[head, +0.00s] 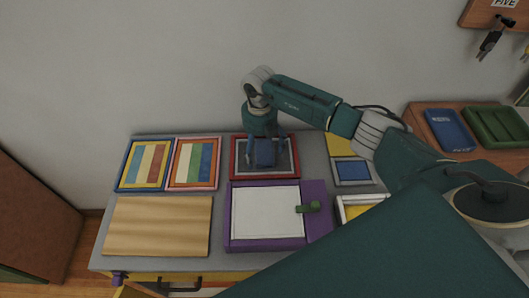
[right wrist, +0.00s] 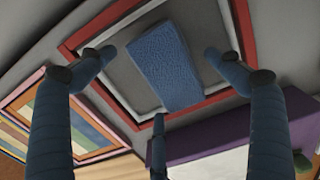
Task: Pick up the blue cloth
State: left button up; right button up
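The blue cloth (right wrist: 160,65) is a textured, folded-looking rectangle on the grey inside of a red-rimmed tray (right wrist: 70,48). In the head view the cloth (head: 264,152) shows below my right gripper (head: 266,163), partly hidden by it, in the red-rimmed tray (head: 235,158) at the back middle of the table. My right gripper (right wrist: 159,56) points down with its fingers spread to either side of the cloth. Gaps show between fingers and cloth, and a further finger is below the cloth's near end. My left gripper is not in view.
Two striped boards (head: 144,164) (head: 193,164) lie left of the tray. A wooden board (head: 157,226) and a purple frame (head: 316,220) with a green knob are in front. A framed blue square (head: 352,171) lies right. The wall (head: 180,60) is close behind.

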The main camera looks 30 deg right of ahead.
jog(key=c, duration=0.8)
jog(key=shift+r, duration=0.1)
jog(key=shift+c, duration=0.7)
